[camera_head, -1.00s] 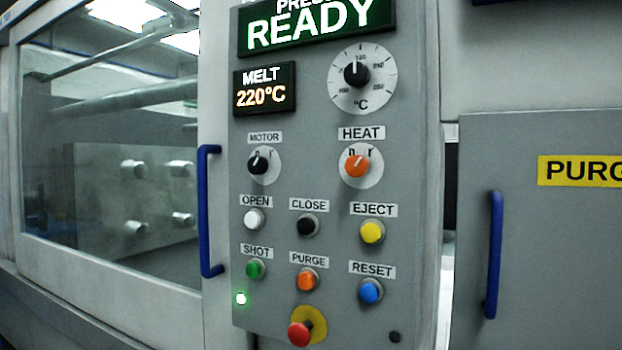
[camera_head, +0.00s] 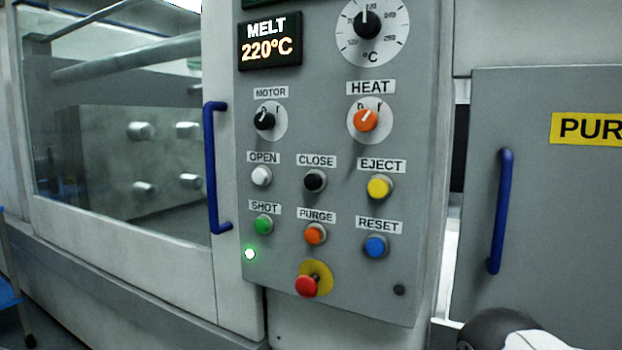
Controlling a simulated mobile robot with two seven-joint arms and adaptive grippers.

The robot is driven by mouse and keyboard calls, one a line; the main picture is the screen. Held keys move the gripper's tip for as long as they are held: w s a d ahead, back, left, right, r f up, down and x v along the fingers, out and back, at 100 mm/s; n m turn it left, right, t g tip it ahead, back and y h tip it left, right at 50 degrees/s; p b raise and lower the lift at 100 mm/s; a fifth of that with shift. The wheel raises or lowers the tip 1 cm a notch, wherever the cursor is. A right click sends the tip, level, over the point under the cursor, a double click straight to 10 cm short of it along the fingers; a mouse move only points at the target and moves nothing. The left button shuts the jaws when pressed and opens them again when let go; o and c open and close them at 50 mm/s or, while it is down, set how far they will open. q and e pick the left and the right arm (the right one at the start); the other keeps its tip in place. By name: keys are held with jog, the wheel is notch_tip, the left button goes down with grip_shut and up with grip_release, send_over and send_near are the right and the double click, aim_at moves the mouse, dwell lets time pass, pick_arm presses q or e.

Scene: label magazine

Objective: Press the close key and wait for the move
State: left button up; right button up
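The black round close key (camera_head: 315,181) sits under its CLOSE label in the middle of the grey control panel (camera_head: 410,250). The white open key (camera_head: 261,176) is to its left and the yellow eject key (camera_head: 379,187) to its right. Nothing touches the close key. The melt display (camera_head: 270,40) reads 220°C. A green lamp (camera_head: 250,254) glows at the panel's lower left. Part of my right arm shows at the bottom right edge, but its gripper is out of frame. My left gripper is not in view.
Below are the green shot key (camera_head: 263,224), orange purge key (camera_head: 315,233), blue reset key (camera_head: 376,246) and red stop button (camera_head: 307,286). Blue handles stand out on the window door (camera_head: 212,170) and the purge door (camera_head: 501,210). Space before the panel is clear.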

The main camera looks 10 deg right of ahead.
dwell(0.4)
grip_shut()
